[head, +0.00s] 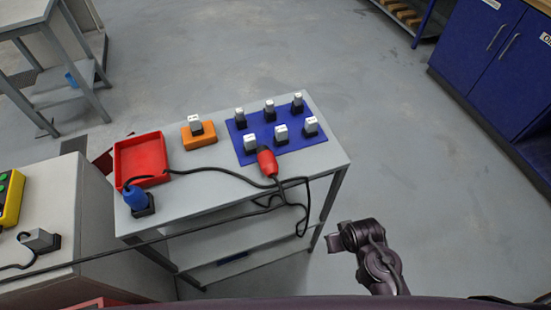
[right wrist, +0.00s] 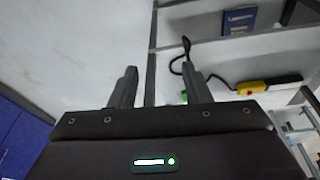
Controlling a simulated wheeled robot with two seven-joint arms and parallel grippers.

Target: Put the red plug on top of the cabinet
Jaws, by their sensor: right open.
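The red plug (head: 267,163) lies at the front edge of the blue mat (head: 290,146) on the grey table (head: 225,184), with a black cable running from it. A light-topped grey cabinet (head: 70,205) stands at the left, and a blue cabinet (head: 490,45) stands at the upper right; I cannot tell which one is meant. My right gripper (head: 338,240) is right of the table's front corner, apart from the plug. In the right wrist view my right gripper (right wrist: 163,88) is open, with nothing between its fingers. My left gripper is not in view.
A red tray (head: 141,160), a blue plug (head: 135,197) and an orange block (head: 198,135) are on the table. Several white-topped black blocks stand on the mat. The cable loops over the table's front edge. A yellow button box (head: 11,197) sits on the grey cabinet.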

